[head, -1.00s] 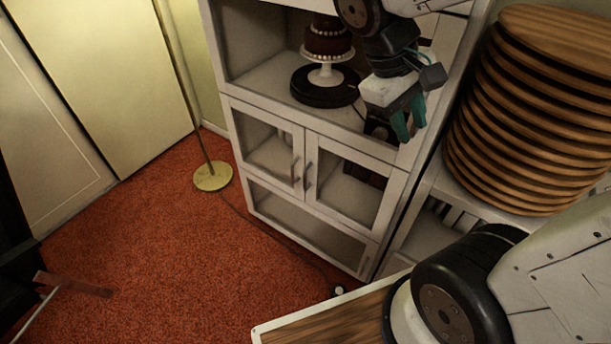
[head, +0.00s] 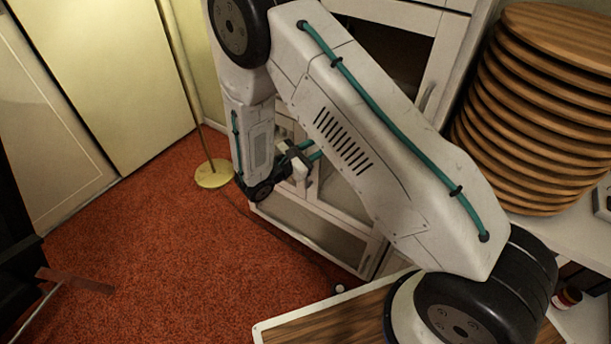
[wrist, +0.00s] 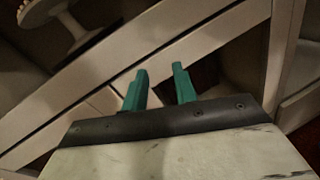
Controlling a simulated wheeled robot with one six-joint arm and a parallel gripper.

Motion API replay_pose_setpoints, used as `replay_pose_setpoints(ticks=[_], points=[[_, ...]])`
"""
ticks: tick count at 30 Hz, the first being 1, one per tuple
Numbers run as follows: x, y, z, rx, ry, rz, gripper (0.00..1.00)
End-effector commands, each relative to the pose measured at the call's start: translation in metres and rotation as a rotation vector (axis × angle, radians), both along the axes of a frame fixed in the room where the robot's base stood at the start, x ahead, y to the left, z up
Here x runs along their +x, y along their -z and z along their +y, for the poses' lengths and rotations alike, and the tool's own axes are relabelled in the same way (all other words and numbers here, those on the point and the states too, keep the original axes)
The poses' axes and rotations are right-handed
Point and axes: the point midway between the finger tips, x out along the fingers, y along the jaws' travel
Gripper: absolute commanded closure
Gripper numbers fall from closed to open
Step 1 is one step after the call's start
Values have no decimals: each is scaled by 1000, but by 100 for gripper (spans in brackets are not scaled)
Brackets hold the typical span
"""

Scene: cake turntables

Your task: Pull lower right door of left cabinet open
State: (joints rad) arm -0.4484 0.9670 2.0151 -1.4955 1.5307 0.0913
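The left cabinet (head: 310,222) is white, with glazed lower doors, and is partly covered by my arm in the head view. The lower right door (head: 334,194) shows only in part below my arm and looks closed. Its handle is hidden from the head view. My gripper (head: 312,150) is in front of the lower doors near where they meet. In the wrist view my gripper (wrist: 159,84) has its two teal fingers apart, with nothing seen between them. White cabinet framing lies beyond the fingertips; I cannot tell whether they touch it.
A brass lamp base (head: 213,174) stands on the red carpet (head: 170,260) left of the cabinet. Stacked wooden boards (head: 540,110) are at the right. A wood-topped surface (head: 320,325) is at the front. The carpet left of the cabinet is open.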

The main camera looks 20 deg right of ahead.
Motion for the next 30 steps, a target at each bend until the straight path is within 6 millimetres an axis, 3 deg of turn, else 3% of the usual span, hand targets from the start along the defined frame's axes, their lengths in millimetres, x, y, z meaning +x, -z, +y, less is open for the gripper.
replay_pose_setpoints(ticks=[1,6,12,17,30], points=[[1,30,10,-37,-67,37,72],[3,105,39,-127,-276,117,72],[-4,158,57,-176,-419,169,72],[-1,169,56,-186,-450,179,72],[45,168,12,-185,-446,178,72]])
